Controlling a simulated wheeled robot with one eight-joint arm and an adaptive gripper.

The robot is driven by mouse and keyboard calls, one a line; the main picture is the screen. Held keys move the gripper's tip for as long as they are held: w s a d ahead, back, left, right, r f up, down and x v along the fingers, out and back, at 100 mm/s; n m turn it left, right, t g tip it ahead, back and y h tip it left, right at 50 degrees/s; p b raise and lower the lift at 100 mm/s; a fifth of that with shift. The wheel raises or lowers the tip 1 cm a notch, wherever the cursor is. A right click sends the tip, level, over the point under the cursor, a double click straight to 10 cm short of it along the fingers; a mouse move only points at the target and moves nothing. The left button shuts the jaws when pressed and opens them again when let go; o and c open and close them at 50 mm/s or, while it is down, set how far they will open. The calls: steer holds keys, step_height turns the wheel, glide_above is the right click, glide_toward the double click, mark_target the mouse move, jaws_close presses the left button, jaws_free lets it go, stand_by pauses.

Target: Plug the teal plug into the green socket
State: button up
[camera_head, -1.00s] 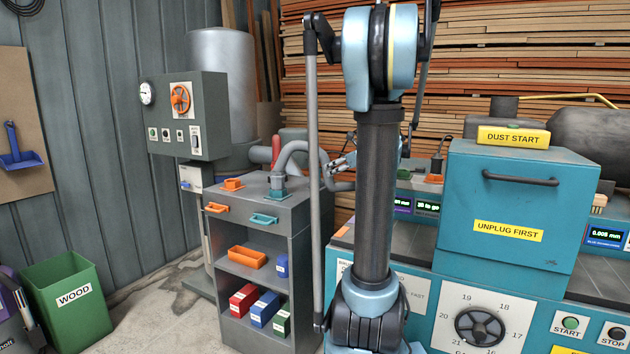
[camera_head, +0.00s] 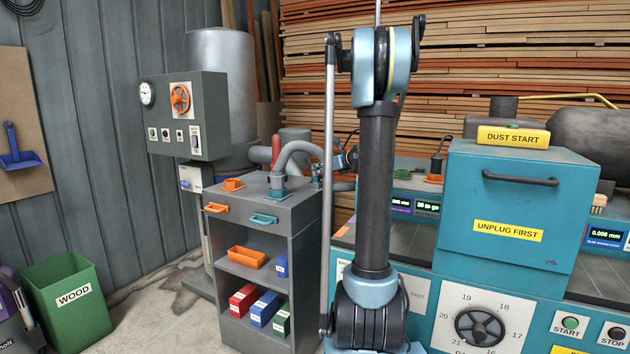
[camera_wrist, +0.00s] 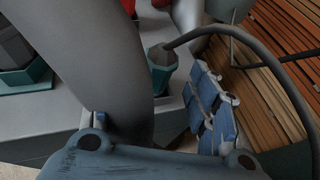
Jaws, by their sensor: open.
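The teal plug (camera_wrist: 163,66), with a dark cable curving out of its top, stands on the grey cabinet top in the wrist view. In the head view a small teal shape (camera_head: 316,172) behind the hose appears to be it. My gripper (camera_head: 345,158) is beside it, partly hidden by my arm. In the wrist view my gripper (camera_wrist: 155,108) is open, its blue fingers apart, with the plug beyond them and not held. A green patch (camera_head: 402,174) on the bench beside my arm may be the green socket; I cannot tell.
A thick grey hose (camera_wrist: 85,60) crosses close to the left finger and rises from a teal base (camera_head: 277,194) on the cabinet (camera_head: 306,215). A red handle (camera_head: 275,150) and an orange block (camera_head: 233,184) are nearby. The teal machine box (camera_head: 515,215) stands right.

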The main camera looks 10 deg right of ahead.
steer(key=shift+f+x, duration=0.2)
steer(key=shift+x, duration=1.35)
steer(key=shift+f+x, duration=0.2)
steer(key=shift+x, duration=1.3)
steer(key=shift+s+d, duration=0.1)
steer(key=shift+d, duration=0.1)
steer(key=c, duration=1.1)
